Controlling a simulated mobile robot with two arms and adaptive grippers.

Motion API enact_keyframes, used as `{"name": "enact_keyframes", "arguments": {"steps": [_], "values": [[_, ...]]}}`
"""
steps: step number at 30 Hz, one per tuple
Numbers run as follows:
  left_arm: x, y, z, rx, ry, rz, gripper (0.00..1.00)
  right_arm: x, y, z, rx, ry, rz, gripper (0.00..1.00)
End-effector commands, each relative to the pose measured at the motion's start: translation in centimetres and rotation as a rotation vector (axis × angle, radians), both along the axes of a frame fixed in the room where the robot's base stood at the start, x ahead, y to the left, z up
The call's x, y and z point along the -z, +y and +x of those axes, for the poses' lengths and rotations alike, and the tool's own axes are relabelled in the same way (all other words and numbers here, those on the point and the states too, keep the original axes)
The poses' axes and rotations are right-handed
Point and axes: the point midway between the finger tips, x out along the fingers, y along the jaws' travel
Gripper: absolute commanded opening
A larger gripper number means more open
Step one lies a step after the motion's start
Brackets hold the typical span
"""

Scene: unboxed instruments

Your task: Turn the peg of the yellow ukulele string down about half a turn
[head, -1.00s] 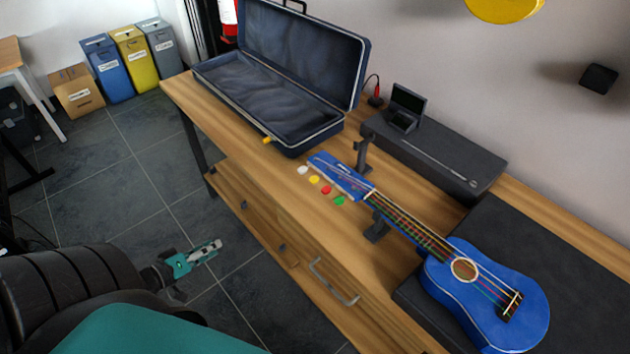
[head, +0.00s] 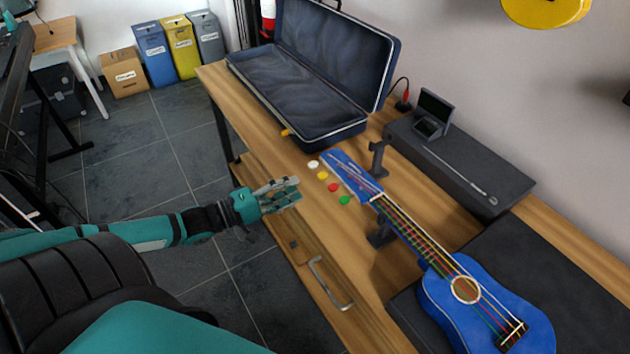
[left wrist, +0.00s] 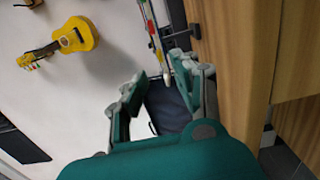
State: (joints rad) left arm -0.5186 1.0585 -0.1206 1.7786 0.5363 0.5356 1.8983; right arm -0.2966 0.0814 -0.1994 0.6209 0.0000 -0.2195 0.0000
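The blue ukulele (head: 460,312) lies along the workbench in the head view, its headstock (head: 350,176) pointing up and left. The yellow peg (head: 322,175) is one of a row along the headstock's left side, between the white peg (head: 313,164) and the red peg (head: 333,188), with the green peg (head: 344,200) lowest. My left gripper (head: 293,190) is at the bench's front edge, left of and apart from the pegs. In the left wrist view its fingers (left wrist: 160,82) are spread with nothing held. My right gripper is not in view.
An open blue case (head: 300,95) stands on the bench beyond the headstock. Dark neck supports (head: 376,158) stand beside the ukulele. A dark raised box (head: 460,165) lies behind it. A drawer handle (head: 328,285) juts from the bench front.

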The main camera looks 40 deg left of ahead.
Motion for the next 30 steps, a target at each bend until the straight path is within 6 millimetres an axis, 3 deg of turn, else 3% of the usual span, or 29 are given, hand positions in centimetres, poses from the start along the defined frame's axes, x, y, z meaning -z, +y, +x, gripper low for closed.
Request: {"name": "enact_keyframes", "arguments": {"steps": [6,12,25,30], "values": [[-0.1,-1.7,3.5,-0.001,-0.006,-0.001,0.3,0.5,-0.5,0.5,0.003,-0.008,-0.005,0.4],[0.0,-2.6,5.5,-0.002,-0.002,-0.001,0.3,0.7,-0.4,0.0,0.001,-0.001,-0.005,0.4],[0.0,-3.0,6.1,-0.001,0.0,0.002,0.3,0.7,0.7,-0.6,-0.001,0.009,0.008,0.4],[0.0,-3.0,6.1,-0.001,0.0,0.001,0.07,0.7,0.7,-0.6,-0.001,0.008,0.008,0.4]]}}
